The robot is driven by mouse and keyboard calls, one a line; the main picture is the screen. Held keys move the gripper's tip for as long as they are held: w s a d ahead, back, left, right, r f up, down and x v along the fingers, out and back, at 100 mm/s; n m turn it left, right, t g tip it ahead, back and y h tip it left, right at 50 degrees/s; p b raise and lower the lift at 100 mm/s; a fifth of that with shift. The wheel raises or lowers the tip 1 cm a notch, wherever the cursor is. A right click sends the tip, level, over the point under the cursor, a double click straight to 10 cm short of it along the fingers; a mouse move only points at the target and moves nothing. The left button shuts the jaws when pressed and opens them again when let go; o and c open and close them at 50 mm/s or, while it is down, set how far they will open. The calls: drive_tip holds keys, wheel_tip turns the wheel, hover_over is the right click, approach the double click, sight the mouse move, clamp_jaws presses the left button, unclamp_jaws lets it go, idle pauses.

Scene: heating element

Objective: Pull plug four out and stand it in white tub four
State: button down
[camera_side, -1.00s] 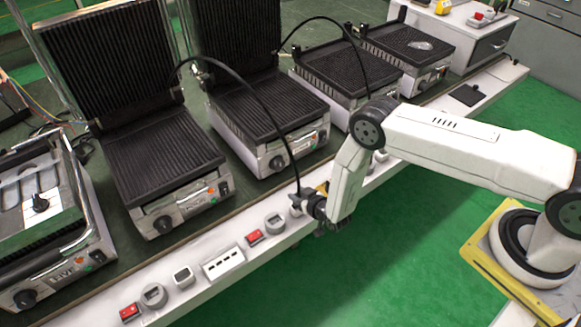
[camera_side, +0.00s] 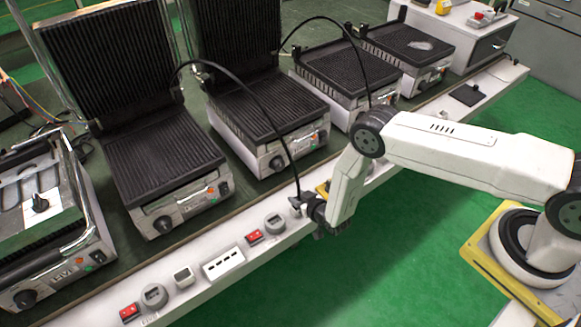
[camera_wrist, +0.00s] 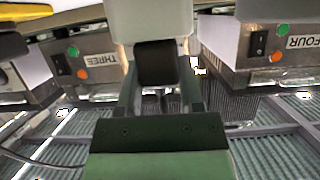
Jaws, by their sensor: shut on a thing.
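My gripper (camera_side: 312,209) is at the front rail of the bench, in the middle of the side view. In the wrist view my gripper (camera_wrist: 158,75) is shut on a black plug (camera_wrist: 157,62) between its fingers. A black cable (camera_side: 246,88) arcs down to the gripper's tip in the side view, where the plug is mostly hidden. I cannot tell whether the plug is still seated in its socket. Labels THREE (camera_wrist: 98,59) and FOUR (camera_wrist: 300,43) show upside down on two grills in the wrist view. I cannot make out white tub four.
Several contact grills (camera_side: 165,165) stand along the bench behind the rail. The white rail (camera_side: 205,240) carries red switches (camera_side: 254,237), round grey fittings (camera_side: 153,295) and a slotted white block (camera_side: 223,262). A second black cable (camera_side: 345,35) arcs down behind my arm. Green floor (camera_side: 330,265) lies open in front.

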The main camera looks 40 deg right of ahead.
drive_tip(key=shift+f, duration=0.2)
drive_tip(key=shift+c, duration=0.7)
unclamp_jaws()
drive_tip(key=shift+s, duration=0.15)
drive_tip(key=v, duration=0.7)
drive_tip(key=shift+s+r, duration=0.2)
